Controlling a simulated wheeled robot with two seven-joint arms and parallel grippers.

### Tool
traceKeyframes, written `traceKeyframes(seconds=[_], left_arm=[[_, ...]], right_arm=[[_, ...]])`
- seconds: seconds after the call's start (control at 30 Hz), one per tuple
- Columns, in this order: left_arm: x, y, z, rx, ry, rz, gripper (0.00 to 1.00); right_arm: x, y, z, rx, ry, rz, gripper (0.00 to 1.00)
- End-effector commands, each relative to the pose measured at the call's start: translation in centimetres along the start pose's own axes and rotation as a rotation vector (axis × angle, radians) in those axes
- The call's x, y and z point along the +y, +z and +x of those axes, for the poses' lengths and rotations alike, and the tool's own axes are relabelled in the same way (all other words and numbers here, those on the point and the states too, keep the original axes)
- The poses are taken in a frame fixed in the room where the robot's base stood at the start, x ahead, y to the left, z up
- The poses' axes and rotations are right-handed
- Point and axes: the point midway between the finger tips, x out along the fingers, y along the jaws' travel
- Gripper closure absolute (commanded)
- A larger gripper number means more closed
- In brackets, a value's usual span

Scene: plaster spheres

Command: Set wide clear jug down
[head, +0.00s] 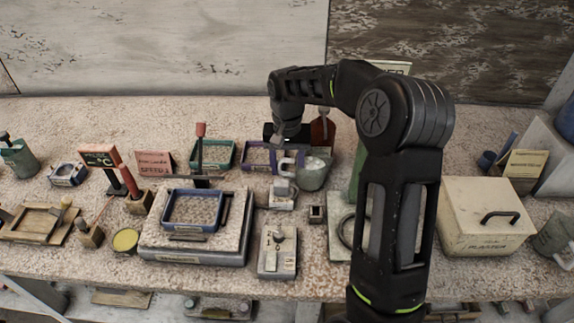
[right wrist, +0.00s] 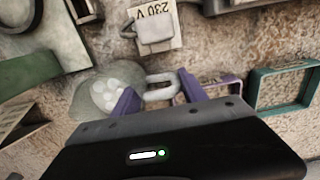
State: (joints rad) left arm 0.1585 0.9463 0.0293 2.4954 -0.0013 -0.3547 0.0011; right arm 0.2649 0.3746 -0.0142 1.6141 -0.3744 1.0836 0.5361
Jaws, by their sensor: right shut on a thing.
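The wide clear jug (head: 315,172) is in the middle of the head view, toward the back of the bench, with pale round lumps inside. In the right wrist view the jug (right wrist: 95,98) lies left of my fingers, its pale handle (right wrist: 160,88) between them. My right gripper (head: 287,160) is shut on the handle; its two purple fingers also show in the right wrist view (right wrist: 158,97). Whether the jug's base touches the bench is hard to tell. My left gripper is in neither view.
A purple-rimmed tray (head: 258,156) and a green-rimmed tray (head: 212,154) lie left of the jug. A small 230 V box (head: 283,195) stands just in front. A white lidded box (head: 482,222) is at right. My right arm hides part of the bench.

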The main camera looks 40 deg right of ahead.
Motion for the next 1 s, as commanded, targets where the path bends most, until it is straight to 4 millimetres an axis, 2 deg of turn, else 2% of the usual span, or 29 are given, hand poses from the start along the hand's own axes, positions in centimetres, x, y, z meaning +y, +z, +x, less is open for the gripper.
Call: traceKeyframes(seconds=[0.4, 0.43, 0.7, 1.0], left_arm=[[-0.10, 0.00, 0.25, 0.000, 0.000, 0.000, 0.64], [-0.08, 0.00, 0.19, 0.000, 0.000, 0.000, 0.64], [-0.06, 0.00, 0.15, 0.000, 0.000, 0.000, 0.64], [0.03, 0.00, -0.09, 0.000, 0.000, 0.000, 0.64]], right_arm=[[-0.03, -0.03, 0.53, 0.002, -0.001, 0.000, 1.00], [-0.01, 0.00, 0.53, 0.000, -0.001, 0.000, 0.48], [-0.01, 0.01, 0.48, 0.000, -0.001, 0.000, 0.28], [-0.01, 0.00, 0.12, 0.001, -0.001, 0.000, 0.28]])
